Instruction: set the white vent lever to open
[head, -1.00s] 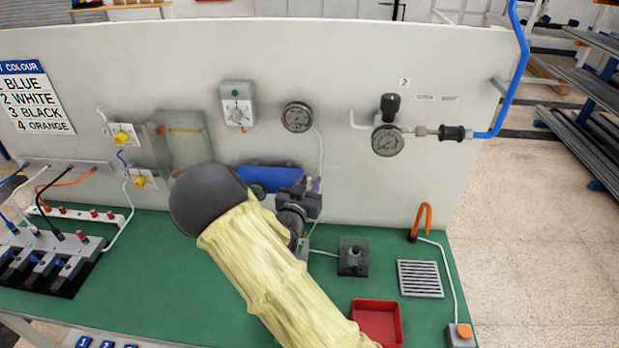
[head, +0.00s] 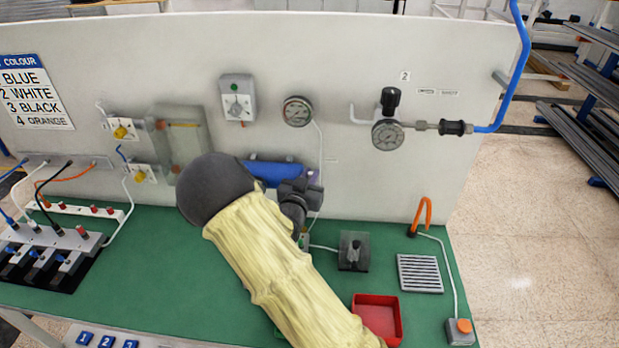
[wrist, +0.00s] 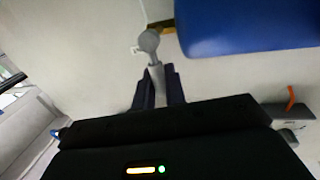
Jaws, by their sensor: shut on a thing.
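The white vent lever (wrist: 149,41) shows in the wrist view as a pale grey stem with a rounded end. It stands against the panel beside a blue cylinder (wrist: 240,25). My gripper (wrist: 158,88) is shut on the stem, and the rounded end sticks out beyond the fingers. In the head view my gripper (head: 312,190) is at the right end of the blue cylinder (head: 272,173), low on the panel. The lever is hidden there by my arm and gripper. I cannot tell its setting from any marking.
A round gauge (head: 297,111) and a grey rotary switch box (head: 238,98) are on the panel above. A black block (head: 354,251), a red tray (head: 377,318) and a grey grille (head: 419,273) are on the green bench to the right. Cables and sockets fill the left.

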